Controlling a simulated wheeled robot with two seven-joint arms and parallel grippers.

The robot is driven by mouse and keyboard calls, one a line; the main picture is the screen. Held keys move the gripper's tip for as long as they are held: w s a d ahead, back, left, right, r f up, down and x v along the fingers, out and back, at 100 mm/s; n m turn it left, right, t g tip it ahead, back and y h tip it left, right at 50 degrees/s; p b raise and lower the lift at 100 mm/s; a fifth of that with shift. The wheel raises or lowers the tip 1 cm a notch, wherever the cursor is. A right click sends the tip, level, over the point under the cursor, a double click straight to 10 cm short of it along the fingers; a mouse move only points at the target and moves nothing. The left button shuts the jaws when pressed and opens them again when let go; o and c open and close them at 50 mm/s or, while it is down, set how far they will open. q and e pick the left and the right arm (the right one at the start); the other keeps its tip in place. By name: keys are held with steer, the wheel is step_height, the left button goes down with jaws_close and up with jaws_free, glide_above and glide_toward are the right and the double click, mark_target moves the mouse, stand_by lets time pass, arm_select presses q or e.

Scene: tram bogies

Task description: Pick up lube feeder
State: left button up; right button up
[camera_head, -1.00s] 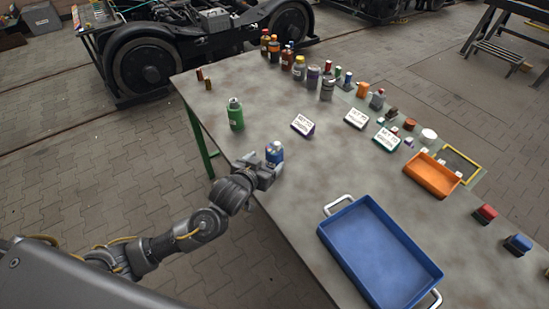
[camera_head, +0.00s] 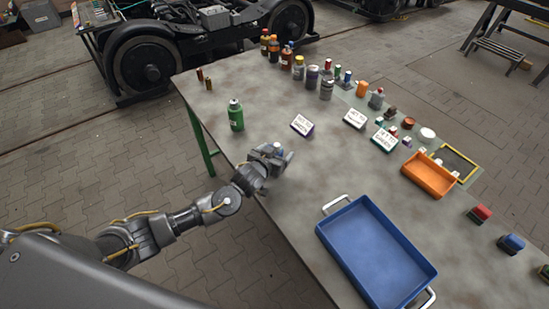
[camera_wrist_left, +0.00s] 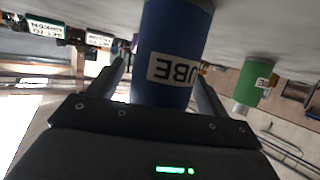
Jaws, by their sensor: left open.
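The lube feeder is a blue cylinder with a white label reading "UBE" in the left wrist view (camera_wrist_left: 172,50). It stands near the table's left front edge. In the head view my left gripper (camera_head: 276,158) hides most of it. My left gripper (camera_wrist_left: 160,85) is open, with one finger on each side of the blue body. I cannot tell whether the fingers touch it. My right gripper is not in view.
A green bottle (camera_head: 236,116) stands to the left of the gripper, and a white sign (camera_head: 302,124) behind it. A blue tray (camera_head: 345,246) lies to the right, an orange tray (camera_head: 416,184) further back. Several bottles line the far edge.

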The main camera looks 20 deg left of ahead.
mark_target(276, 146)
arm_select(q)
steer(key=c, duration=1.1)
steer(key=shift+r, duration=0.5)
step_height(276, 146, up, 2)
steer(key=shift+s+r+b, duration=0.15)
steer(key=shift+r+b, duration=0.1)
steer(key=shift+b, duration=0.05)
steer(key=s+r, duration=0.3)
steer(key=s, duration=0.1)
steer(key=s+r+p, duration=0.1)
steer(key=s+r, duration=0.2)
steer(key=s, duration=0.2)
steer(key=s+a+r, duration=0.1)
steer(key=s+r, duration=0.2)
steer(key=s, duration=0.1)
steer(key=shift+s+r+p, duration=0.3)
steer(key=shift+r+p, duration=0.05)
steer(key=shift+p, duration=0.05)
